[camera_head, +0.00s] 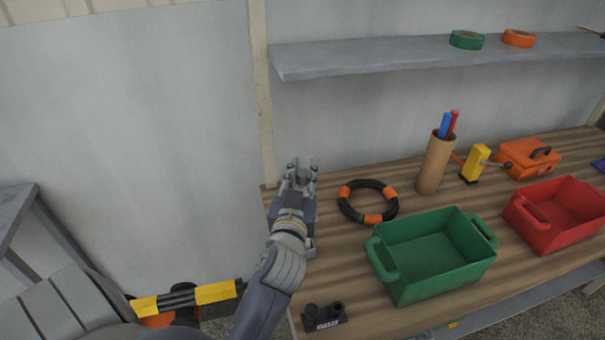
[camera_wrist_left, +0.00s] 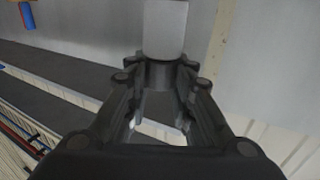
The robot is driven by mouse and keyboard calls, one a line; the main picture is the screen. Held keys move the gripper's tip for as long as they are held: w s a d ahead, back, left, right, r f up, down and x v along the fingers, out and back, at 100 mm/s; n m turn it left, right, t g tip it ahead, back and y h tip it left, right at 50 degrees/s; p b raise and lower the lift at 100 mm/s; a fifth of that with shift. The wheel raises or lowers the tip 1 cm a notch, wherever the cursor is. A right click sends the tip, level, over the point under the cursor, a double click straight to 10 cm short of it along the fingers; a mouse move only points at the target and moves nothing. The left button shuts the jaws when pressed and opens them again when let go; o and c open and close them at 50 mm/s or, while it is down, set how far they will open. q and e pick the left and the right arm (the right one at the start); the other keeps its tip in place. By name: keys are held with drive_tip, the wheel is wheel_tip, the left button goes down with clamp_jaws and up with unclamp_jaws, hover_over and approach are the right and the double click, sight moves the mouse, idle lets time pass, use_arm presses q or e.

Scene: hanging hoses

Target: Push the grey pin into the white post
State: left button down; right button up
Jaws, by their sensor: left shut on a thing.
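My left gripper (camera_head: 301,165) is above the back left part of the wooden bench, close to the wall, with its fingers pointing away from me. It is shut on the grey pin (camera_head: 303,178), which shows as a small grey piece between the fingers. In the left wrist view the pin (camera_wrist_left: 164,28) is a pale grey block beyond the fingertips (camera_wrist_left: 160,72). A whitish upright post (camera_head: 262,100) runs up the wall just behind the gripper, and it also shows in the left wrist view (camera_wrist_left: 221,45). I see a gap between pin and post in that view. My right gripper is not in view.
A black and orange hose ring (camera_head: 367,202) lies right of the gripper. A green crate (camera_head: 440,279), a red crate (camera_head: 560,241) and a cardboard tube (camera_head: 435,165) stand further right. A small black holder (camera_head: 323,317) sits near the front. A grey shelf (camera_head: 400,57) hangs above.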

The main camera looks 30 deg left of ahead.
sight(302, 174)
use_arm(q)
drive_tip(key=shift+f, duration=0.2)
drive_tip(key=c, duration=1.3)
unclamp_jaws()
wheel_tip(302, 174, up, 10)
drive_tip(key=shift+f, duration=0.1)
